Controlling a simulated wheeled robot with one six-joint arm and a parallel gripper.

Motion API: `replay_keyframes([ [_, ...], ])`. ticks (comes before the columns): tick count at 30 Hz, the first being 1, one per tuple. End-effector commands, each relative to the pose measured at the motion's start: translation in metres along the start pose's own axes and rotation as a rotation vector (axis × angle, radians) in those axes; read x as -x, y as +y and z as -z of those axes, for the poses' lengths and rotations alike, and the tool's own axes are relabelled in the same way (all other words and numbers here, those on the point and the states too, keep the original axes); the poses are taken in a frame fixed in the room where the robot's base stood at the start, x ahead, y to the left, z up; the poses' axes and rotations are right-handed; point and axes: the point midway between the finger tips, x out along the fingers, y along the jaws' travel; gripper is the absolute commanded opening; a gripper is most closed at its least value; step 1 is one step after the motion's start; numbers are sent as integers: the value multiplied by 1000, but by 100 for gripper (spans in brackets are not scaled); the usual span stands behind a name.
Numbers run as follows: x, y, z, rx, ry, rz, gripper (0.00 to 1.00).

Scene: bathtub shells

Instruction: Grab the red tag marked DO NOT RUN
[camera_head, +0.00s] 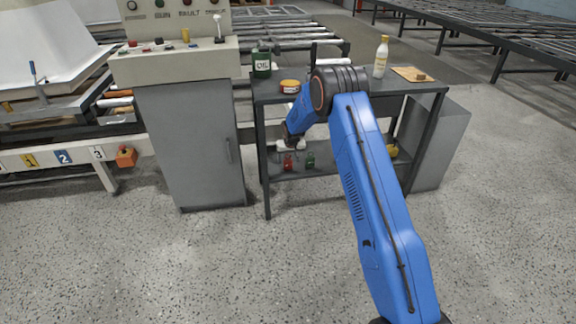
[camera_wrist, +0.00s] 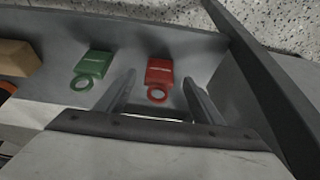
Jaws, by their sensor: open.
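The red tag (camera_wrist: 159,76), with a ring at its near end, lies on the grey lower shelf (camera_wrist: 200,45) in the wrist view. A pale strip of lettering on it is too small to read. My gripper (camera_wrist: 158,86) is open, its two fingers on either side of the tag's ring, with nothing held. I cannot tell how far above the shelf the fingertips are. A green tag (camera_wrist: 90,68) of the same shape lies to the left, outside the left finger. In the head view the red tag (camera_head: 288,163) shows small under my gripper (camera_head: 290,146).
A dark shelf edge or leg (camera_wrist: 258,70) runs close at the right of the fingers. A tan block (camera_wrist: 17,57) lies at the far left. The table top (camera_head: 355,87) above holds an oil can (camera_head: 262,65), a tin (camera_head: 290,86) and a bottle (camera_head: 381,57).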

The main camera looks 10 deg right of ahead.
Motion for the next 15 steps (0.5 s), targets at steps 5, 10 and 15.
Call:
replay_keyframes([
  [5,-14,0,1,0,-2,0,61],
  [10,-37,1,4,0,-2,0,61],
  [15,-50,1,4,0,-1,0,61],
])
